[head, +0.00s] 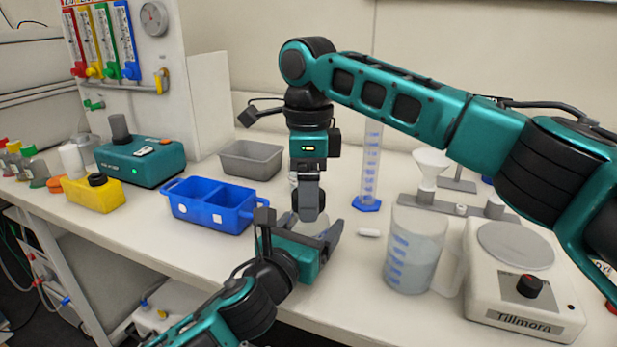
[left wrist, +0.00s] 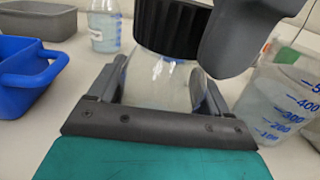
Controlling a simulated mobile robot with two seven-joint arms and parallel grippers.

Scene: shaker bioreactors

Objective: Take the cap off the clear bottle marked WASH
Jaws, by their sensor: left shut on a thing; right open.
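A clear bottle (left wrist: 160,82) with a ribbed black cap (left wrist: 172,25) stands between the fingers of my left gripper (left wrist: 157,90) in the left wrist view. My left gripper is shut on the bottle's body. The cap is on the bottle; no WASH marking can be read from here. My right gripper (head: 308,207) points straight down over the left gripper in the head view and hides most of the bottle and cap. It is open, and one grey finger shows beside the cap at the right in the left wrist view. Whether it touches the cap is unclear.
A beaker (head: 415,250) stands close on the right, with a Tillmora stirrer (head: 520,275) beyond it. A blue divided bin (head: 210,203) and grey tray (head: 251,158) are at the left. Behind are a graduated cylinder (head: 371,165) and another bottle (left wrist: 104,27). A white stir bar (head: 369,232) lies nearby.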

